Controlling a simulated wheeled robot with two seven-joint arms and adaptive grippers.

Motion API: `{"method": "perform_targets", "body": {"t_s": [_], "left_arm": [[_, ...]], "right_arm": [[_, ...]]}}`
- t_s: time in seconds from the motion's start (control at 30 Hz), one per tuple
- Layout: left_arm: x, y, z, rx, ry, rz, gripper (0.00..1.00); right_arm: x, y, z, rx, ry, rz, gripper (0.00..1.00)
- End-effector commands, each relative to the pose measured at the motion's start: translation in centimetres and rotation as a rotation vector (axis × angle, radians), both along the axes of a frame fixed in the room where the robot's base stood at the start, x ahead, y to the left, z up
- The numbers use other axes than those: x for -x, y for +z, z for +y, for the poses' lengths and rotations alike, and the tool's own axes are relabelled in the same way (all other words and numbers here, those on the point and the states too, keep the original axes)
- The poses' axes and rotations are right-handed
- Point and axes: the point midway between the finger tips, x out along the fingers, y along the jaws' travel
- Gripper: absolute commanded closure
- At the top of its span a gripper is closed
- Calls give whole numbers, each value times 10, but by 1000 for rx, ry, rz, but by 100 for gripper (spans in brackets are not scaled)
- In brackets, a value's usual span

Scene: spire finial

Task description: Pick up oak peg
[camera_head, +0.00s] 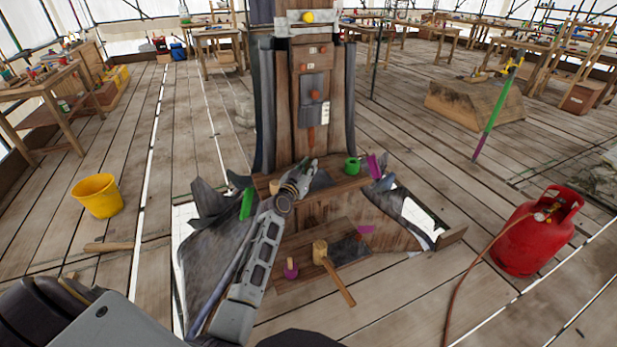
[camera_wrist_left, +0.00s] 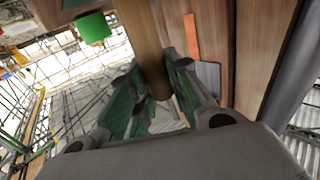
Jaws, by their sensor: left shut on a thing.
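My left gripper (camera_head: 306,168) is over the wooden ledge at the foot of the tall timber spire piece. In the left wrist view, its fingers (camera_wrist_left: 155,95) are shut on a round brown wooden rod, which I take to be the oak peg (camera_wrist_left: 143,40). The peg runs up and away from between the fingers, and its near end shows at the fingertips. In the head view the peg cannot be clearly made out at the gripper. My right gripper is not in view.
A green can (camera_head: 352,165) stands on the ledge right of the gripper. A yellow bucket (camera_head: 97,196) and red gas cylinder (camera_head: 537,232) stand on the floor.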

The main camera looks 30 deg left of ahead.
Motion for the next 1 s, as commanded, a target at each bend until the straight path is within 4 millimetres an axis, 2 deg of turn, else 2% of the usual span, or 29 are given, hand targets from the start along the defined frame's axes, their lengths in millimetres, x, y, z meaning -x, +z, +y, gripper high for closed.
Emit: {"method": "perform_targets", "body": {"t_s": [0.37, 0.73, 1.0], "left_arm": [[0, 9, 0, -1, 0, -2, 100], [0, 58, 0, 0, 1, -3, 100], [0, 91, 0, 0, 0, -2, 100]], "right_arm": [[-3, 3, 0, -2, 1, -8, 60], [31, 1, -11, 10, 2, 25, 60], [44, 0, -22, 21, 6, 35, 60]]}}
